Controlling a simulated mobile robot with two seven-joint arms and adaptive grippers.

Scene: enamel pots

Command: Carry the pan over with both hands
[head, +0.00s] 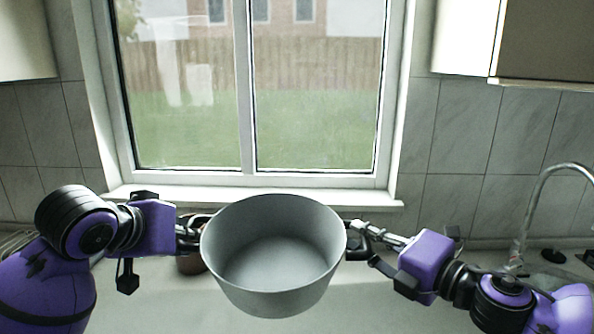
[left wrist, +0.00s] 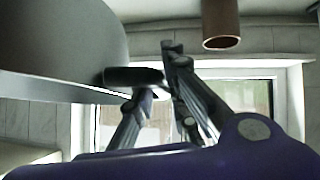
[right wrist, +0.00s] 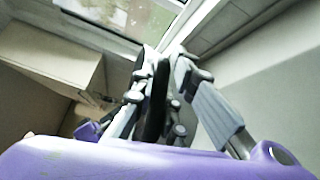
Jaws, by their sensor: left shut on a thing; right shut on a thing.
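The grey pan (head: 272,262) is in the middle of the head view, upright, its open top facing me and its inside empty. It appears to be held up above the counter. My left gripper (head: 190,233) is shut on the dark handle at its left side; the left wrist view shows this handle (left wrist: 130,76) between the fingers and the pan wall (left wrist: 60,45) beside it. My right gripper (head: 360,235) is shut at the pan's right side; the right wrist view shows a dark handle (right wrist: 155,100) between its fingers.
A brown container (head: 190,263) stands behind the pan on the left, partly hidden; it also shows in the left wrist view (left wrist: 220,22). A pale counter (head: 390,305) lies below. A metal faucet (head: 533,205) is at the right. The window (head: 250,90) is behind.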

